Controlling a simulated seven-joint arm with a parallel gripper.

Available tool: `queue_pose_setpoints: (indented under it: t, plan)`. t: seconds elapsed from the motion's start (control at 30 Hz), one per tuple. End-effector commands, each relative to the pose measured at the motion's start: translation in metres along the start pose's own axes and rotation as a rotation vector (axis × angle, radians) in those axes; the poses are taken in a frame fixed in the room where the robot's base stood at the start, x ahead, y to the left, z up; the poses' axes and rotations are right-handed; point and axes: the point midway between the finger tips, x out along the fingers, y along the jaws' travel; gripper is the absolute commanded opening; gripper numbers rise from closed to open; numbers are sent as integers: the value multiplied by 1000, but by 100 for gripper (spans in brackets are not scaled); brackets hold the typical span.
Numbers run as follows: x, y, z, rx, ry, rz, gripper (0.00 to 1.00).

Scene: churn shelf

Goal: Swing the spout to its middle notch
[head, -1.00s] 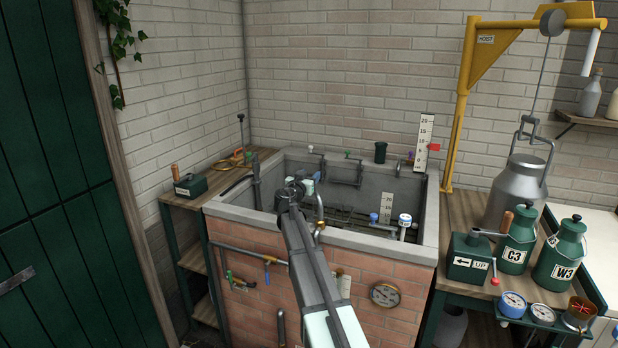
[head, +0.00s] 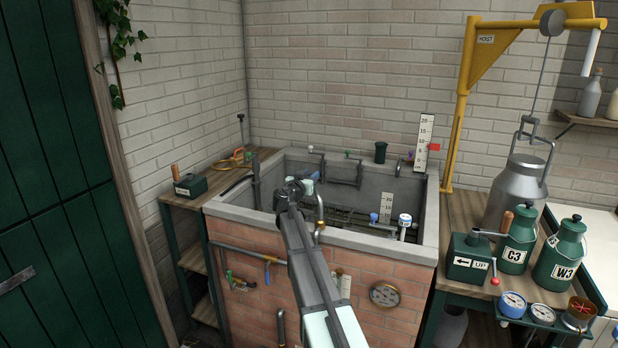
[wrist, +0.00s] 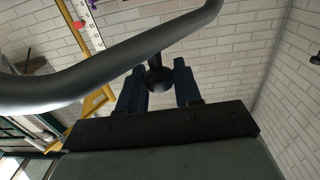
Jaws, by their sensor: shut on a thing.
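My gripper (head: 290,190) is over the left part of the grey tank, seen from behind in the head view. In the wrist view its two dark blue fingers (wrist: 158,88) are closed around a dark rounded knob (wrist: 158,77) on a short stem. A thick grey curved pipe (wrist: 100,70), which looks like the spout, crosses close in front of the wrist camera. How the knob joins the pipe is not clear. My arm hides the grip in the head view, and no notches can be made out.
The brick-faced tank has a grey rim (head: 390,247). A bent metal pipe (head: 319,213) stands by the front rim, close right of my arm. A dark upright fitting (head: 256,180) is on the left rim. A white scale (head: 424,140) and yellow hoist (head: 462,100) stand right.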

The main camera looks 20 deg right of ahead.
Motion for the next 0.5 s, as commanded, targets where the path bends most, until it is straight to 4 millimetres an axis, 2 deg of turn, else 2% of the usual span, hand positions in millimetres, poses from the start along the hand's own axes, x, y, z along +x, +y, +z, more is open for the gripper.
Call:
queue_pose_setpoints:
  t: [0.5]
  plan:
    - [23,28,-1,0,1,355,0]
